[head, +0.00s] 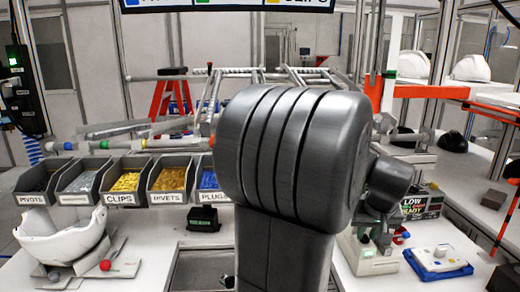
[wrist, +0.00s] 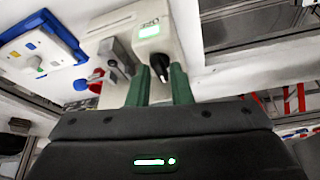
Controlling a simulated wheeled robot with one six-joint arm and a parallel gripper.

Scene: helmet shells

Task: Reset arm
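My gripper (wrist: 159,80) shows in the wrist view as a dark body with two green fingers. The fingers stand apart with a gap between them, and I see nothing clamped there. A white device with a green display (wrist: 150,32) and a black tip lies beyond the fingers; the black tip lines up with the gap, and I cannot tell how far off it is. In the head view my grey arm fills the middle and hides the gripper. A white device with a green display (head: 368,252) stands on the right-hand table there.
A white helmet shell (head: 62,240) rests in a stand at left, by a red knob (head: 105,265). Several labelled parts bins, including the yellow clips bin (head: 122,181), line the back. A blue tray (head: 440,270) lies at right. It also shows in the wrist view (wrist: 72,52).

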